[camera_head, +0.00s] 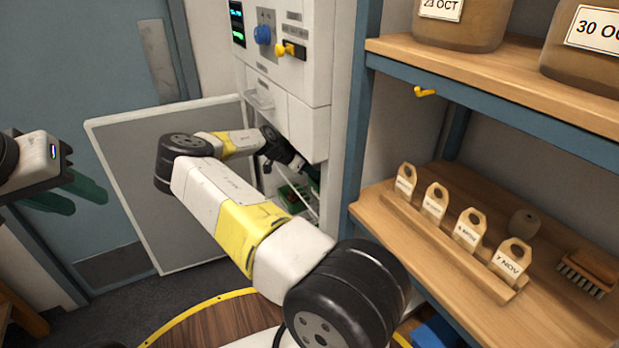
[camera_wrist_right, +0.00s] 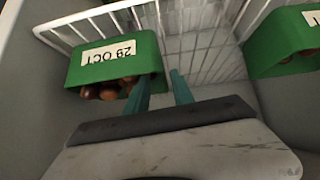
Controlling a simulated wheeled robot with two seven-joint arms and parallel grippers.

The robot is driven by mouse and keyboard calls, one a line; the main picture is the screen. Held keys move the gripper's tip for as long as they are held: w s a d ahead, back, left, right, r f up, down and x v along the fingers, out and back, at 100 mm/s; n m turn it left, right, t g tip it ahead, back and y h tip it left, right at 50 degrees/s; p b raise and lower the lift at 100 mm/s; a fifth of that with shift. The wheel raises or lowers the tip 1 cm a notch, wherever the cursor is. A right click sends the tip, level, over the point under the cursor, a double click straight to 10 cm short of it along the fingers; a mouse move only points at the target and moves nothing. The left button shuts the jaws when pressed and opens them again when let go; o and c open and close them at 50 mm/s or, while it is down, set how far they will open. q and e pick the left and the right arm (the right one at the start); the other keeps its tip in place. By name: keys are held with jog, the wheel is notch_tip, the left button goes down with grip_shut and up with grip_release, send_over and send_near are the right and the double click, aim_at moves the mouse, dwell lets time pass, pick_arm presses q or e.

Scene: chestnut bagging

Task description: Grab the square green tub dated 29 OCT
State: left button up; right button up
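The green tub labelled 29 OCT (camera_wrist_right: 112,60) is in the upper left of the right wrist view, with its label upside down and brown chestnuts showing at its near side. It sits by a white wire rack inside the open cabinet. My right gripper (camera_wrist_right: 160,90) has its two teal fingers apart with nothing visible between them. Its left finger overlaps the tub's right end in the picture; I cannot tell whether they touch. In the head view my right arm reaches into the cabinet and its fingers are hidden. My left gripper (camera_head: 78,195) is open and empty at the left edge.
A second green tub (camera_wrist_right: 285,42) is at the wrist view's right edge, its label cut off. In the head view, the open cabinet door (camera_head: 150,190) stands left of my arm. A wooden shelf (camera_head: 430,250) with dated tags and a brush (camera_head: 588,272) is at right.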

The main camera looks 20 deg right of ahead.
jog(key=x, duration=0.4)
jog(key=shift+w+d+f, duration=0.3)
jog(key=shift+w, duration=0.05)
grip_shut()
dwell(1.1)
